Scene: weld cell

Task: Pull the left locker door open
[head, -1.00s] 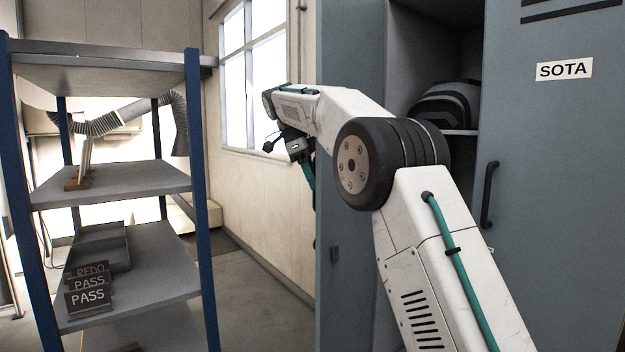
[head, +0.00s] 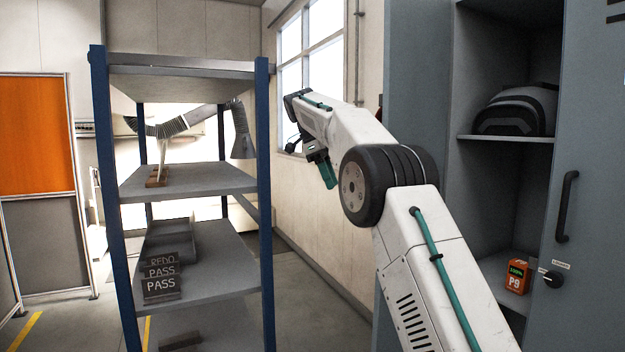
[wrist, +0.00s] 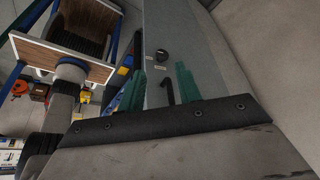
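The left locker door (head: 408,110) is a grey-blue panel standing swung out at the left of the locker opening. In the wrist view the door face (wrist: 195,35) shows a round black knob (wrist: 161,55) and a black handle (wrist: 168,92). My gripper (wrist: 160,88) has its two teal fingers apart, one on each side of the handle, with gaps visible; whether either finger touches it I cannot tell. In the head view my gripper (head: 323,168) is in front of the wall and window, beyond the door's edge, partly hidden by my arm.
The right locker door (head: 595,180) has a black handle. Inside the locker are a dark helmet-like item (head: 517,110) on a shelf and an orange P9 box (head: 516,276) below. A blue-post shelf rack (head: 190,180) stands close at left, with an orange screen (head: 37,125) beyond.

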